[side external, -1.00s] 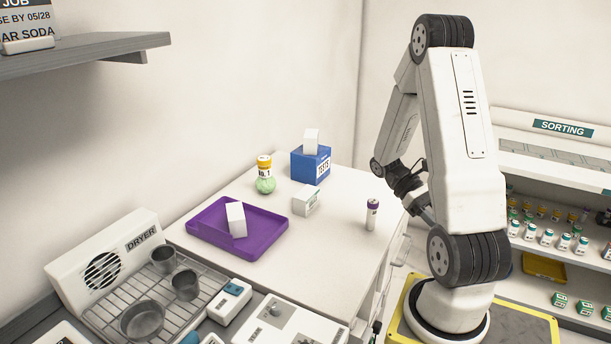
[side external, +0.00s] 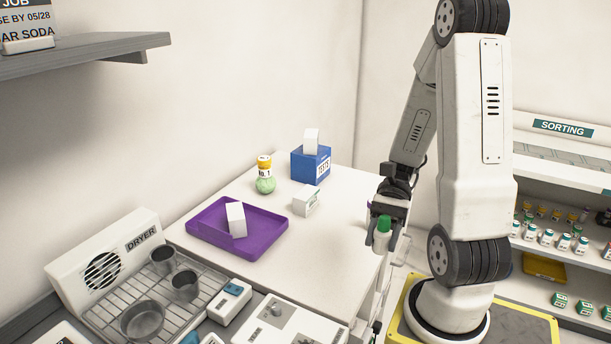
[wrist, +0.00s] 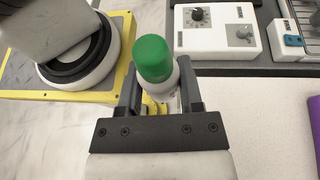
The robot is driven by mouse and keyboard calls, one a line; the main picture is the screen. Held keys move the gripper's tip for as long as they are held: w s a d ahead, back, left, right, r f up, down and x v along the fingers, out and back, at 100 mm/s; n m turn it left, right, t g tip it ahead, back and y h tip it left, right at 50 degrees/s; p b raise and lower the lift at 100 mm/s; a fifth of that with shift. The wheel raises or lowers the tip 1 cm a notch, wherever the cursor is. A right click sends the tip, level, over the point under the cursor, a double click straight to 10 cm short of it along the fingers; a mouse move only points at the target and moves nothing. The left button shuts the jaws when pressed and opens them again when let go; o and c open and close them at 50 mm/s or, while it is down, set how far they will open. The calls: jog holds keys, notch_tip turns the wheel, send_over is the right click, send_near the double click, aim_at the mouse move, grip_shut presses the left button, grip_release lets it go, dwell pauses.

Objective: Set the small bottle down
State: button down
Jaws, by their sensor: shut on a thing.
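The small bottle (side external: 382,239) has a green cap and a pale body. It also shows in the wrist view (wrist: 154,58), cap toward the camera. My gripper (side external: 384,242) is shut on it and holds it near the right edge of the white counter (side external: 335,235). In the side view the bottle looks roughly upright. I cannot tell its exact height or whether it is over the counter top. The fingers sit on both sides of its body, and its lower part is partly hidden.
A purple tray (side external: 265,242) holds a white box (side external: 236,219). The counter's front middle is clear.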

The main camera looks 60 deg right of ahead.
jog(key=shift+w+a+r+m+t, duration=1.15)
jog(key=shift+w+r+m+t, duration=0.55)
jog(key=shift+w+t, duration=0.55)
jog(key=shift+h, duration=0.3)
jog(key=shift+w+f, duration=0.15)
jog(key=shift+f, duration=2.5)
jog(key=shift+w, duration=0.1)
jog(key=w+f, duration=0.2)
jog(key=w, duration=0.2)
jog(key=w+d+f, duration=0.1)
jog(key=w+f, duration=0.2)
jog(key=w, duration=0.1)
jog(key=w+d+f, duration=0.1)
jog(key=w+f, duration=0.2)
jog(key=w, duration=0.1)
jog(key=shift+w+f, duration=0.2)
jog(key=shift+f, duration=0.05)
jog(key=shift+w+d+f, duration=0.1)
jog(key=shift+w+f, duration=0.25)
jog(key=shift+f, duration=0.05)
